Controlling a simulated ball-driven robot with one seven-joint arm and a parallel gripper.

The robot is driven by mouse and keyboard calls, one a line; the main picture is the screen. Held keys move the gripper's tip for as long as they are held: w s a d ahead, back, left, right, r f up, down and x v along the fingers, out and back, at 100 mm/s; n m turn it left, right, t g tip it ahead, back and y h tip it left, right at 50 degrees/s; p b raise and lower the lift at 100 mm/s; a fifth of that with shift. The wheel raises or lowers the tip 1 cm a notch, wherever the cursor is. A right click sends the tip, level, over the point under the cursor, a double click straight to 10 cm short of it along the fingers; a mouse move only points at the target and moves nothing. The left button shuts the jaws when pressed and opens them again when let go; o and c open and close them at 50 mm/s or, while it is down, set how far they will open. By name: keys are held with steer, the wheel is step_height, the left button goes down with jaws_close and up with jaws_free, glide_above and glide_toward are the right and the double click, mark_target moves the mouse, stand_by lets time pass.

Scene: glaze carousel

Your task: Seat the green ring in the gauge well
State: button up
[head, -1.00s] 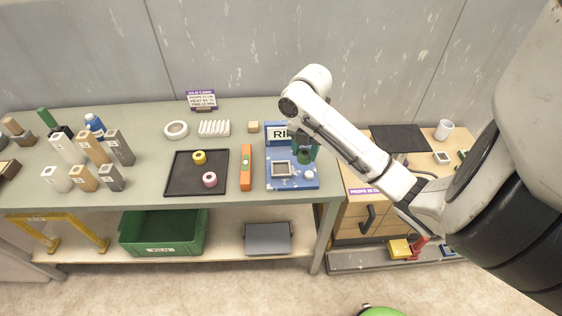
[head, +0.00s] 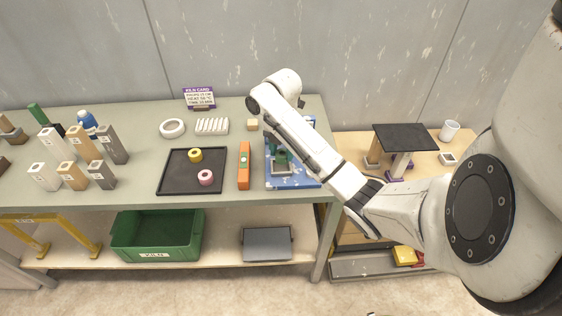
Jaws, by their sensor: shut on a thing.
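The green ring (head: 281,157) is held in my gripper (head: 281,152), which is shut on it. The gripper points down over the blue gauge board (head: 303,183) on the bench. The ring is at the far side of the grey square gauge well (head: 282,169), above or at it in the picture. I cannot tell whether the ring touches the well. My arm hides the right part of the board and much of its sign.
A black tray (head: 178,187) holds a yellow ring (head: 195,155) and a pink ring (head: 206,177). An orange level (head: 244,165) lies just left of the board.

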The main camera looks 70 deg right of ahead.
mark_target(281, 153)
steer(key=shift+w+f+b, duration=0.25)
steer(key=shift+f+b, duration=0.1)
steer(key=shift+f, duration=0.15)
steer(key=shift+s+f+p, duration=0.1)
steer(key=shift+f+p, duration=0.45)
steer(key=shift+f, duration=0.7)
steer(key=shift+f, duration=0.2)
steer(key=o, duration=1.1)
steer(key=shift+r, duration=0.1)
steer(key=shift+c, duration=0.2)
